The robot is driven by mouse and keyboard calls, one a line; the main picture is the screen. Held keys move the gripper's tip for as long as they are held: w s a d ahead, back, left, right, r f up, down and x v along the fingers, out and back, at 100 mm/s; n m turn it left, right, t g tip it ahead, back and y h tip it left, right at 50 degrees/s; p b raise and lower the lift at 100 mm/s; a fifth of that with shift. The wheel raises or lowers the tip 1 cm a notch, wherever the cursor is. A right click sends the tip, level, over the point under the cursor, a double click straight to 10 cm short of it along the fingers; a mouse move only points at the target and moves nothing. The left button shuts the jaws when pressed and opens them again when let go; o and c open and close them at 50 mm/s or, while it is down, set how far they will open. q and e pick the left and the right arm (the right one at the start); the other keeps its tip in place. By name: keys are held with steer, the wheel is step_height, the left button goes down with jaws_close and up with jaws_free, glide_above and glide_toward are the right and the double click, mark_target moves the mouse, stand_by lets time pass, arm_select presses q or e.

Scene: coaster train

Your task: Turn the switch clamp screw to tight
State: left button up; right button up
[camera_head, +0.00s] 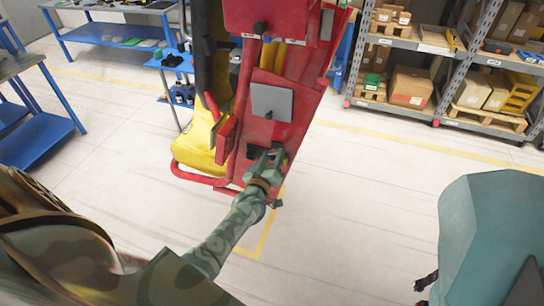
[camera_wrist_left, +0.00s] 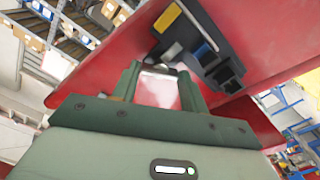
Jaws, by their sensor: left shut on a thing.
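A black switch unit (camera_head: 256,151) is fixed on the red panel (camera_head: 262,175) of the coaster train. In the left wrist view the unit (camera_wrist_left: 215,68) shows a yellow patch and a small pale part near my fingertips. My left gripper (camera_head: 270,157) reaches up to the unit from below. In the left wrist view its two green fingers (camera_wrist_left: 160,72) stand a little apart, shut on a small dark piece at the tips. This seems to be the clamp screw, mostly hidden by the fingers, and its turn angle cannot be told. My right gripper is out of view.
A grey plate (camera_head: 271,102) sits on the red panel above the switch unit. A red tube rail (camera_head: 200,179) and a yellow part (camera_head: 193,150) are left of the panel. Shelves with boxes (camera_head: 410,86) stand back right. The floor right of the train is clear.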

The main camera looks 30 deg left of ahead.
arm_select(q)
steer(key=shift+f+m, duration=0.1)
steer(key=shift+m, duration=1.8)
steer(key=o, duration=1)
steer(key=p+v, duration=0.7)
steer(key=v, duration=0.9)
steer(key=shift+s, duration=0.2)
steer(key=shift+f, duration=0.1)
